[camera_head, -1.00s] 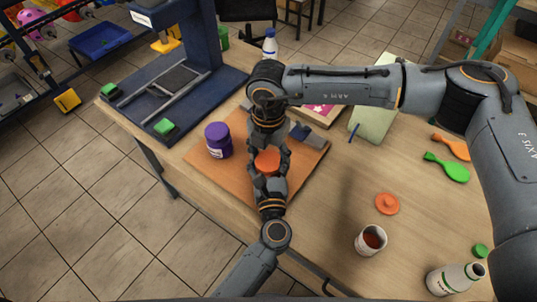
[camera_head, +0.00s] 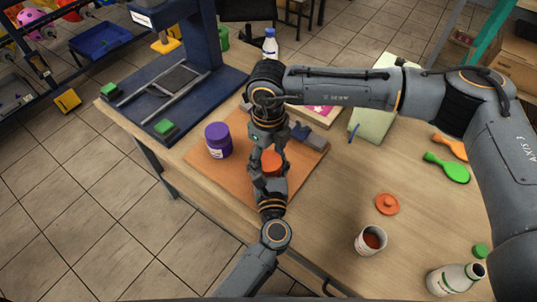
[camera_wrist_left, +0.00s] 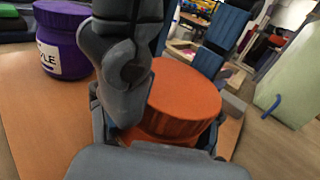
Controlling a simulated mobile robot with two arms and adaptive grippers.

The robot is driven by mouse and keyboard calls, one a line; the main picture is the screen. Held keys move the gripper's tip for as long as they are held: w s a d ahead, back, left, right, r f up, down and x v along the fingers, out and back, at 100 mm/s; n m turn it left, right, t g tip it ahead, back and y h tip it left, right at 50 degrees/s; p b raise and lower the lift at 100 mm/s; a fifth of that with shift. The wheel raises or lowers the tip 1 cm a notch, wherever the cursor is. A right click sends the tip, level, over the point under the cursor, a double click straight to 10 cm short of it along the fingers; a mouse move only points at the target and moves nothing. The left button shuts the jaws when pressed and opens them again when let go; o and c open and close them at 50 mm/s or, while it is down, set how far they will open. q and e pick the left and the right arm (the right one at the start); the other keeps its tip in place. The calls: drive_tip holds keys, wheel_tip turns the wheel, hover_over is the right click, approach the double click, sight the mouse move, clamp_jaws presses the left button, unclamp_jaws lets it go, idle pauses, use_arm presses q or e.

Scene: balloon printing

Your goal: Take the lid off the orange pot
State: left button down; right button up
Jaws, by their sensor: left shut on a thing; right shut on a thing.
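The orange pot (camera_wrist_left: 150,140) stands on the orange-brown board and is mostly hidden by both grippers. Its round orange lid (camera_head: 272,162) shows between the grippers in the head view and large in the left wrist view (camera_wrist_left: 185,95). The lid sits at the pot's top; I cannot tell whether there is a gap. My left gripper (camera_head: 270,175) reaches from the front, shut around the pot's body. My right gripper (camera_head: 268,150) comes down from above, shut on the lid; one of its fingers covers the lid's left side in the left wrist view.
A purple jar (camera_head: 218,141) stands left of the pot on the board (camera_head: 235,177). A blue printing press (camera_head: 195,50) stands behind left.

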drive_tip(key=o, duration=1.3)
drive_tip(key=shift+r, duration=0.1)
